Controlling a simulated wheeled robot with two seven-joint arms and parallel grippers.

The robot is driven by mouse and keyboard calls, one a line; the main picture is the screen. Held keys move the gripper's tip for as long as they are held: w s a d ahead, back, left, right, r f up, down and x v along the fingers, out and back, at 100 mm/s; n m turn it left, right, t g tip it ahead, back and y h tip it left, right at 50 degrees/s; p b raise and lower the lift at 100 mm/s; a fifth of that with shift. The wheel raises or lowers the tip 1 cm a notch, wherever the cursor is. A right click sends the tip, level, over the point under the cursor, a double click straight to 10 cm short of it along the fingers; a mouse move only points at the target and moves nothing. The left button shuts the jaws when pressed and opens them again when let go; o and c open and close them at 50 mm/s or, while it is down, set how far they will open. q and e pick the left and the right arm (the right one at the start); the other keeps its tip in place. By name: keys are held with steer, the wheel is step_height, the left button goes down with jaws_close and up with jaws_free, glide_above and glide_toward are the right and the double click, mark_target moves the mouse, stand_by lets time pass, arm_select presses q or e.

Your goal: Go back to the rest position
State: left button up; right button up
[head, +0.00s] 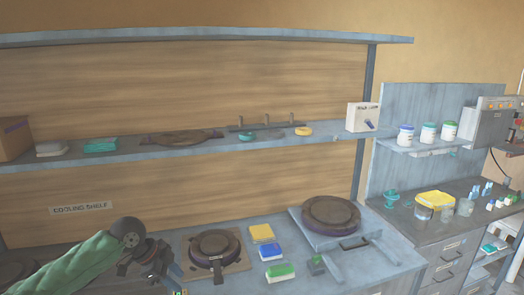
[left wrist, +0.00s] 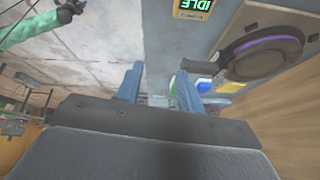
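My left gripper (head: 168,270) is at the lower left of the head view, beside the small round plate press (head: 213,243) and apart from it. In the left wrist view its two blue fingers (left wrist: 158,88) stand apart with nothing between them. The press also shows at the upper right of that view (left wrist: 262,52), with a purple ring. A green sleeved arm, apparently my right, shows at the upper left of the left wrist view. Its dark end (left wrist: 68,10) is too small to read. The right gripper does not show in the head view.
A larger round press (head: 331,214) stands on the bench to the right. Yellow, blue and green sponge-like blocks (head: 271,251) lie between the presses.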

arm_select(q)
steer(key=s+d+f+n+t, duration=0.2)
steer(key=s+d+f+n, duration=0.3)
steer(key=s+d+f, duration=0.65)
steer(key=s+a+f+n+y, duration=0.2)
steer(key=s+a+f+n, duration=0.1)
steer(key=s, duration=0.4)
steer(key=s+a+f+n+y, duration=0.1)
steer(key=s+a+f+n, duration=0.2)
steer(key=s, duration=0.3)
steer(key=s+a+f+n+y, duration=0.2)
steer(key=s+a+f+n, duration=0.15)
steer(key=s, duration=0.35)
step_height(320, 180, down, 25)
steer(key=w+d+g, duration=0.1)
steer(key=w+d, duration=0.1)
steer(key=s+f, duration=0.4)
steer(key=f, duration=0.8)
steer(key=s+f+b, duration=0.1)
steer(key=s+f, duration=0.3)
steer(key=f, duration=0.8)
steer(key=shift+s+d+f+g, duration=0.15)
steer(key=shift+s+d+g, duration=0.1)
steer(key=shift+d+g, duration=0.15)
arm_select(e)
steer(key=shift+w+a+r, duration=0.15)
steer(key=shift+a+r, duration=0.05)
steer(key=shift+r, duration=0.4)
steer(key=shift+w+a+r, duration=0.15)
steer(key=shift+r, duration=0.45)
